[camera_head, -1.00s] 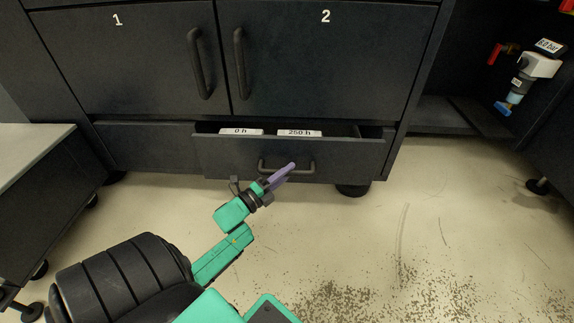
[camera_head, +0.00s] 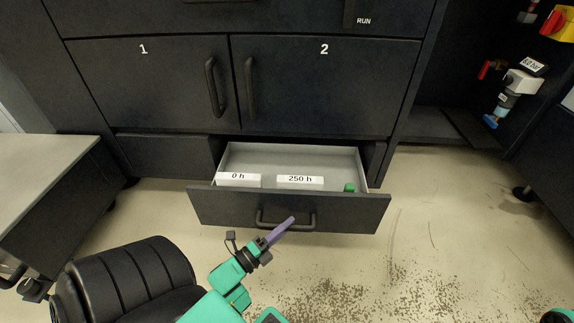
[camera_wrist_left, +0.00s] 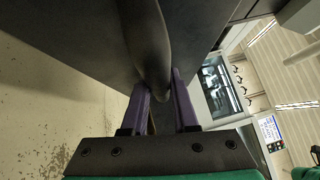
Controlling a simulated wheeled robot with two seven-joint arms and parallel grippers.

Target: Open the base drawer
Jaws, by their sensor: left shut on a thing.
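The base drawer (camera_head: 340,212) stands pulled out from the dark cabinet, below doors 1 and 2. Its grey inside shows two white labels, "0 h" (camera_head: 238,180) and "250 h" (camera_head: 300,181), and a small green item (camera_head: 349,187) at the right. My left gripper (camera_head: 290,221) is at the black bar handle (camera_head: 268,225) on the drawer front. In the left wrist view, its purple fingers (camera_wrist_left: 160,100) are on either side of the handle (camera_wrist_left: 148,45) and shut on it. My right gripper is not in view.
Cabinet doors 1 (camera_head: 150,85) and 2 (camera_head: 325,85) above are closed. A low grey-topped bench (camera_head: 40,165) stands at the left. Valves and an air unit (camera_head: 515,85) are at the upper right.

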